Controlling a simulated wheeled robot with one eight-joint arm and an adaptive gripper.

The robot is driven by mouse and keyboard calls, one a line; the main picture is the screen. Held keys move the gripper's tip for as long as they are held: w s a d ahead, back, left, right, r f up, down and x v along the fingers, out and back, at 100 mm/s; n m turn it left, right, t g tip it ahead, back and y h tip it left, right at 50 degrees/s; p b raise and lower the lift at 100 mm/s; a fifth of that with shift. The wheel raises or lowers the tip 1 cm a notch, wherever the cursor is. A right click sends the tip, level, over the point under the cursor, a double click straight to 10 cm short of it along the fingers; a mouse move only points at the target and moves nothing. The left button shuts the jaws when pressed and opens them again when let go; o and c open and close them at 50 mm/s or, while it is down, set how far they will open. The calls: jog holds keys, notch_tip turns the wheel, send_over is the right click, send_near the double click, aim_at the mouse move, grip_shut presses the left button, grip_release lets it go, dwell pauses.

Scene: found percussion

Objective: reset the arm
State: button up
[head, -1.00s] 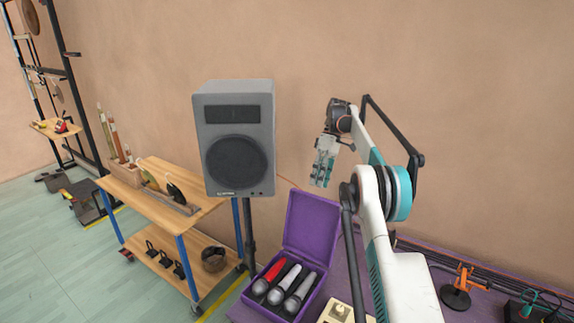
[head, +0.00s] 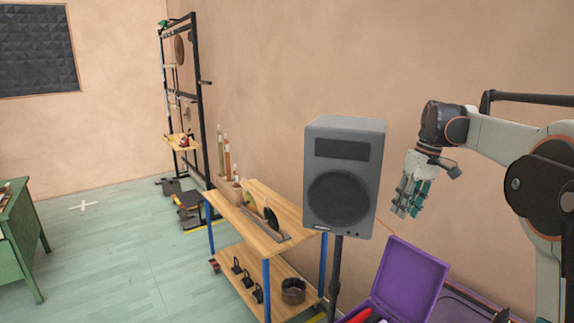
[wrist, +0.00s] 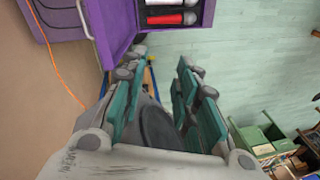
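My gripper (head: 408,198) hangs in the air at the right of the head view, pointing down, to the right of the grey speaker and above the purple case. In the wrist view its two teal-padded fingers (wrist: 158,90) stand apart with a clear gap and nothing held between them. Part of the grey speaker (wrist: 158,130) shows beyond that gap. My arm reaches in from the right edge of the head view, bent at the elbow.
A speaker (head: 344,180) stands on a pole close to my gripper. The open purple case (head: 408,283) holds microphones, including a red one (wrist: 165,18). A wooden cart (head: 262,228) stands left of the speaker. A green cabinet (head: 18,240) is far left, with open floor between.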

jog(key=s+a+m+t+h+b, duration=0.15)
jog(key=s+a, duration=0.25)
jog(key=s, duration=0.5)
jog(key=s+a+m+t, duration=0.1)
jog(key=s+a+t, duration=0.1)
jog(key=s+a, duration=0.45)
jog(key=s+a+f+m+t+b, duration=0.1)
jog(key=s+f+t, duration=0.1)
jog(key=s+f, duration=0.3)
jog(key=s+a+f+t+b, duration=0.1)
jog(key=s+f, duration=0.5)
jog(key=s, duration=0.7)
jog(key=shift+s+f+m+t+h, duration=0.2)
jog(key=shift+f+m+t+h, duration=0.1)
jog(key=shift+m+t+h, duration=0.05)
